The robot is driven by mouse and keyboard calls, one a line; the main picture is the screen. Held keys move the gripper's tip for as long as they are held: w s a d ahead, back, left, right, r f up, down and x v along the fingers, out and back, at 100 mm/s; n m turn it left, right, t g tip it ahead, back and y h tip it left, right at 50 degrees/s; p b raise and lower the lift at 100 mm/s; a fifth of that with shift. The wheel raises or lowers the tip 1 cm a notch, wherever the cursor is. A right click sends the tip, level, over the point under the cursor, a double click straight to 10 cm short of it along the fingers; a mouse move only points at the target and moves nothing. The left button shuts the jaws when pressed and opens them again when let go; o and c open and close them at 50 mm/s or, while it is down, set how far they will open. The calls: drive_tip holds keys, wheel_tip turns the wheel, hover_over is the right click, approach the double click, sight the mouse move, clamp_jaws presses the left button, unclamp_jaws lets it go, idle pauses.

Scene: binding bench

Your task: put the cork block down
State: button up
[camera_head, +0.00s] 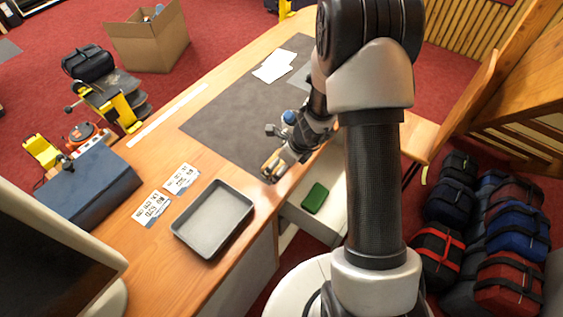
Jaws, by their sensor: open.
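My gripper (270,174) is over the near edge of the wooden bench (160,242), to the right of the grey tray, pointing down and left. It is open. A small tan patch (273,161) shows at its fingers; it may be the cork block, but it is too small and too covered by the gripper to be sure. I cannot tell whether it touches the bench or the fingers. No other cork block shows clearly.
An empty grey tray (179,226) lies on the bench, with printed cards (181,178) beside it. A dark mat (215,122) carries white paper (274,66). An open drawer (330,222) below the bench edge holds a green block (315,198).

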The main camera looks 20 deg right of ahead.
drive_tip(key=p+v, duration=0.5)
drive_tip(key=v, duration=0.7)
drive_tip(key=s+a+r+n, duration=0.35)
drive_tip(key=r+n, duration=0.25)
drive_tip(key=r, duration=0.2)
drive_tip(key=s+a+r+n, duration=0.2)
drive_tip(key=a+r+n, duration=0.3)
drive_tip(key=r+n, duration=0.25)
drive_tip(key=s+d+r+n+h, duration=0.1)
drive_tip(key=s+r+n, duration=0.3)
drive_tip(key=s+n, duration=0.3)
drive_tip(key=s+d+r+n+h, duration=0.1)
drive_tip(key=s+r+n, duration=0.4)
drive_tip(key=s+n, duration=0.3)
drive_tip(key=shift+s+r+t+h, duration=0.3)
drive_tip(key=shift+s+t+h, duration=0.1)
drive_tip(key=shift+s, duration=0.05)
drive_tip(key=shift+f, duration=0.15)
